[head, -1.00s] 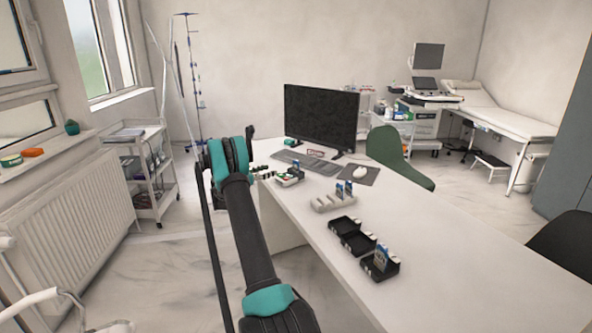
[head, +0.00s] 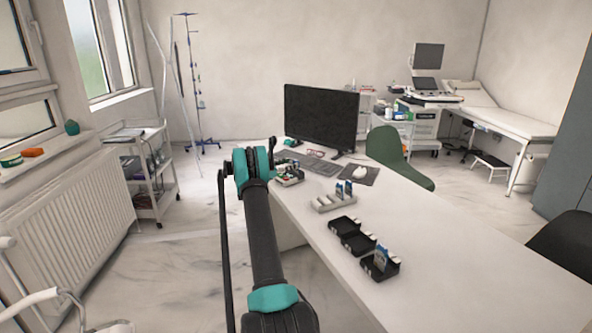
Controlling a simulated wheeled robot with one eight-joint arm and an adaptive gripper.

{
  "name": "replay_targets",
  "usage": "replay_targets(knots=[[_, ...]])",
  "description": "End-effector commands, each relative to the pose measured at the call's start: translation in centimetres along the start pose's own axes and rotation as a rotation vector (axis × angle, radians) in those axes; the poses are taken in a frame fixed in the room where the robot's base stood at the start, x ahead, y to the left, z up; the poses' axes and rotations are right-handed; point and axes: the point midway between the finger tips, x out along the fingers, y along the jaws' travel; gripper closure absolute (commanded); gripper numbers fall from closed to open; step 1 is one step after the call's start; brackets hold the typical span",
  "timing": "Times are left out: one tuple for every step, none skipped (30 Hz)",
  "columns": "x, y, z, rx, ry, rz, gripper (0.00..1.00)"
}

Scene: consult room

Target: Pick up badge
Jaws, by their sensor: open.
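Small blue and white upright cards that look like badges stand in holders on the white desk (head: 440,262). Some are in a pale slotted rack (head: 322,206), one card (head: 381,256) is in the nearest black tray (head: 377,272), and another card (head: 295,167) is in a small holder just right of my gripper. I cannot tell which one is the task's badge. My gripper (head: 249,154) is open, at the far left end of the desk. Its wrist and arm hide part of the desk edge, and its fingertips show poorly. I see nothing held in it.
A monitor (head: 320,117), keyboard (head: 311,162) and mouse (head: 360,171) stand at the desk's back. A green chair (head: 399,159) is behind the desk. The desk's near right is clear.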

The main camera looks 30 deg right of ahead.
Motion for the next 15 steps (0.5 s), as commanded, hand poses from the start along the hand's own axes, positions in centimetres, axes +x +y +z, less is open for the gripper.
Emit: replay_targets(knots=[[0.6, -0.1, 0.0, 0.000, 0.000, -0.002, 0.47], [0.9, -0.1, 0.0, 0.000, 0.000, -0.002, 0.47], [1.5, -0.1, 0.0, 0.000, 0.000, -0.002, 0.47], [1.9, -0.1, 0.0, 0.000, 0.000, -0.003, 0.47], [2.4, -0.1, 0.1, 0.000, 0.000, -0.003, 0.47], [3.0, -0.1, 0.1, 0.000, 0.000, -0.003, 0.47], [3.5, -0.1, 0.0, 0.000, 0.000, -0.002, 0.47], [3.8, -0.1, 0.0, 0.000, 0.000, -0.002, 0.47], [4.2, -0.1, 0.0, 0.000, 0.000, -0.002, 0.47], [4.4, -0.1, 0.1, 0.000, 0.000, -0.002, 0.47], [4.6, -0.1, 0.1, 0.000, 0.000, -0.002, 0.47], [4.7, 0.0, 0.1, 0.000, 0.000, -0.001, 0.47], [4.7, 0.0, 0.1, 0.000, 0.000, -0.001, 0.47], [4.7, 0.0, 0.1, 0.000, 0.000, -0.001, 0.47], [4.7, 0.0, 0.1, 0.000, 0.000, -0.001, 0.47]])
